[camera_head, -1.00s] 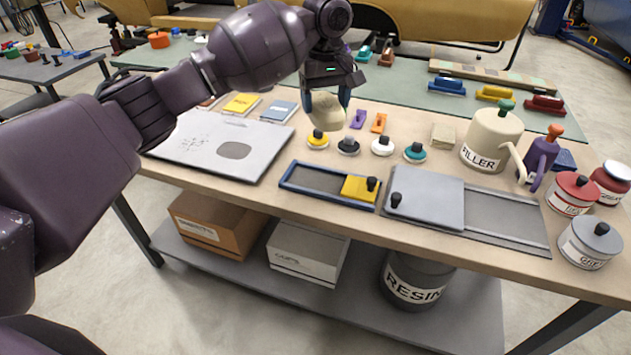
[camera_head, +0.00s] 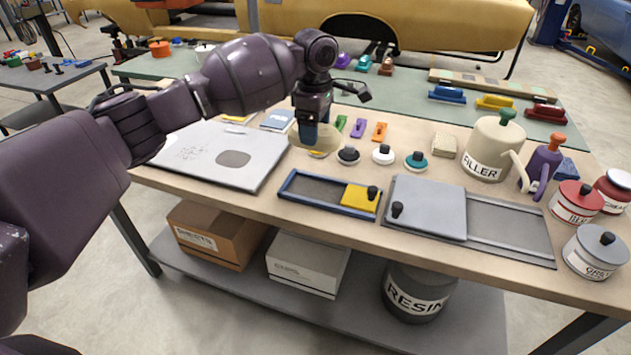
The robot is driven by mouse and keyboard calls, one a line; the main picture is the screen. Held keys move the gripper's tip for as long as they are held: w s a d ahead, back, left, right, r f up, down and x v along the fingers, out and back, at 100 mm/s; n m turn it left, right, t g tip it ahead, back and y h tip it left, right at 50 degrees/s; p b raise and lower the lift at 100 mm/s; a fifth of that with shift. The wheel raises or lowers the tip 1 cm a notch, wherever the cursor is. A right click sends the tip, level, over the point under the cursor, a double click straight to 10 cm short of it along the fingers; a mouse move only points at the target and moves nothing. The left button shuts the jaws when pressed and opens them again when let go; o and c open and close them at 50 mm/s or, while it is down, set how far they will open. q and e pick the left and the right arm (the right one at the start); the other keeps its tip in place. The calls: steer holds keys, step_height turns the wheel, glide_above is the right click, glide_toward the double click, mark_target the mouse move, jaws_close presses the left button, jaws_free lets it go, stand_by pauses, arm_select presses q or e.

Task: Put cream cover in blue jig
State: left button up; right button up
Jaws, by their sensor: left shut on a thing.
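My left gripper (camera_head: 309,140) points down above the bench and is shut on the cream cover (camera_head: 328,139), a rounded pale shell. The gripper's fingers hide part of the cover. The cover is over or just behind the yellow knobbed disc, which it mostly hides; I cannot tell its exact height. The blue jig (camera_head: 284,187), a shallow dark tray with a blue rim, lies in front of the gripper, toward the bench's front edge. A yellow slider (camera_head: 359,198) with a black knob sits at its right end. The jig's left part looks empty. My right gripper is not in view.
A grey tray with a sliding lid (camera_head: 432,205) lies right of the jig. A white board (camera_head: 205,152) lies to the left. Black (camera_head: 348,155), white (camera_head: 383,154) and teal (camera_head: 416,161) knobbed discs stand behind the jig. The filler can (camera_head: 487,150) stands further right.

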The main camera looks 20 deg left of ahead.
arm_select(q)
step_height(320, 180, down, 9)
steer(key=shift+f+b, duration=0.1)
steer(key=shift+b, duration=0.75)
step_height(320, 180, down, 6)
steer(key=shift+r+b, duration=0.25)
steer(key=shift+b, duration=0.4)
steer(key=shift+f, duration=0.15)
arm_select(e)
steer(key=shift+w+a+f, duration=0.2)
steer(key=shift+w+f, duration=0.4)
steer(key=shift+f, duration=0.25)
arm_select(q)
steer(key=o, duration=1)
steer(key=shift+c, duration=0.2)
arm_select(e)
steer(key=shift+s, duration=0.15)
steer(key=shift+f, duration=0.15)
